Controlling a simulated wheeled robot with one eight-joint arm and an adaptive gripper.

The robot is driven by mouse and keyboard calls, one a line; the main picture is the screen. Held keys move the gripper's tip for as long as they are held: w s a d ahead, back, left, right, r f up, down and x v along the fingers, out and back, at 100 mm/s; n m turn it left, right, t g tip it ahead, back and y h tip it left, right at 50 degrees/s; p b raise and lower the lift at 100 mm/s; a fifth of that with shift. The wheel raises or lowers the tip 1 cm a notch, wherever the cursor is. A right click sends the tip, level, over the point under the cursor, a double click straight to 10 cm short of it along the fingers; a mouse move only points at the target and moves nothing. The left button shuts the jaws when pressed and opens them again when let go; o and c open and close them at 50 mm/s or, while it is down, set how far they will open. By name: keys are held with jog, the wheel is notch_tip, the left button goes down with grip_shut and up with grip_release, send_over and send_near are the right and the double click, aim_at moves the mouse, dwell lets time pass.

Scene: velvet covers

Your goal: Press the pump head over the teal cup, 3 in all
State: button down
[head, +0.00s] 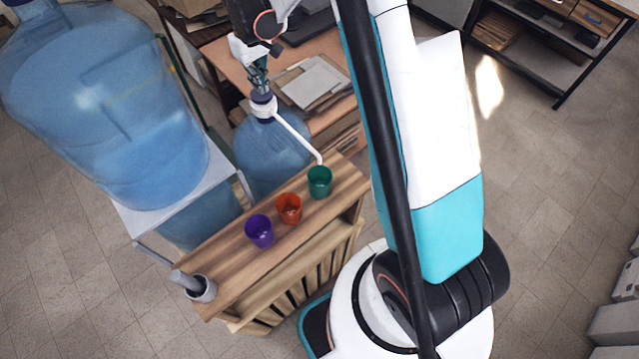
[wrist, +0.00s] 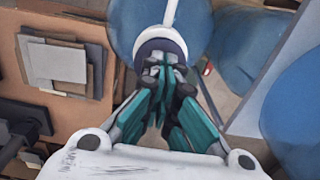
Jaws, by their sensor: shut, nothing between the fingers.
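The teal cup (head: 320,182) stands upright at the far right end of a wooden shelf top in the head view. An orange cup (head: 288,208) and a purple cup (head: 259,231) stand in a row to its left. The pump head (head: 263,101) sits on a blue water bottle (head: 266,155), and its white spout (head: 299,136) reaches over the teal cup. My gripper (head: 259,82) is shut and empty, pointing down right above the pump head. In the wrist view, the fingertips (wrist: 163,67) overlap the dark-rimmed pump head (wrist: 160,42); I cannot tell whether they touch.
A grey holder (head: 200,288) is at the shelf's near left end. A wooden desk (head: 330,45) with papers (head: 313,82) lies behind the pump.

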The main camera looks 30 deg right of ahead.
jog(key=shift+f+b, duration=0.9)
jog(key=shift+f, duration=0.25)
jog(key=shift+r, duration=0.2)
jog(key=shift+r+p, duration=0.75)
jog(key=shift+r, duration=0.55)
jog(key=shift+f, duration=0.25)
